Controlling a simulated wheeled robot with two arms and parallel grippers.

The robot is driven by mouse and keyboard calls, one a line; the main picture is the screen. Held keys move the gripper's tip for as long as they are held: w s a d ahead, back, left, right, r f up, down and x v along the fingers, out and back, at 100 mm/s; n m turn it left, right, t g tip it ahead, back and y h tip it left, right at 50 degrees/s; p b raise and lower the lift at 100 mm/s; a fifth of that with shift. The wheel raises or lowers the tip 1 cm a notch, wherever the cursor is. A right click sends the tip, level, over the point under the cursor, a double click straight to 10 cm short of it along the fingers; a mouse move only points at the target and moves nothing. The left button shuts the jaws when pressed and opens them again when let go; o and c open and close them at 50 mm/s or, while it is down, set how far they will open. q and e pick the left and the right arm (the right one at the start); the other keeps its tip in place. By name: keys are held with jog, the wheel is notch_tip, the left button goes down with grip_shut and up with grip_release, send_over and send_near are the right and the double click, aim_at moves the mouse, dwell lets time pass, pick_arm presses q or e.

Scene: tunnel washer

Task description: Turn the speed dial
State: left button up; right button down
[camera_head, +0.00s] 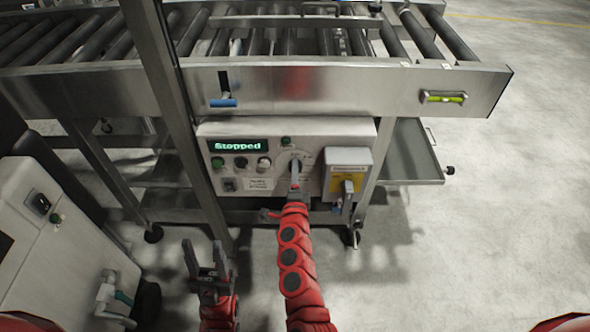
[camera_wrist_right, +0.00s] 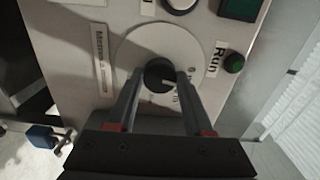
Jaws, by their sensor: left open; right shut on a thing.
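The speed dial is a small black knob (camera_wrist_right: 160,74) on a round pale plate (camera_wrist_right: 140,48) on the control panel (camera_head: 262,192). In the right wrist view the two fingers of my right gripper (camera_wrist_right: 161,84) lie on either side of the knob, shut on it. In the head view my right gripper (camera_head: 295,172) reaches the panel and hides the knob. The panel's display (camera_head: 238,145) reads "Stopped". My left gripper (camera_head: 205,258) is open and empty, low in front of the machine and away from the panel.
A grey box with a yellow label (camera_head: 347,172) sits just right of the dial. Several buttons (camera_head: 240,162) lie to its left. The roller conveyor (camera_head: 300,92) runs above the panel. A white cabinet (camera_head: 62,240) stands at the left. The floor at right (camera_head: 480,220) is clear.

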jog(key=shift+n+p, duration=0.4)
jog(key=shift+n, duration=0.5)
jog(key=shift+c, duration=1.5)
grip_release()
jog(key=shift+s, duration=0.1)
jog(key=s, duration=1.7)
jog(key=shift+s, duration=0.15)
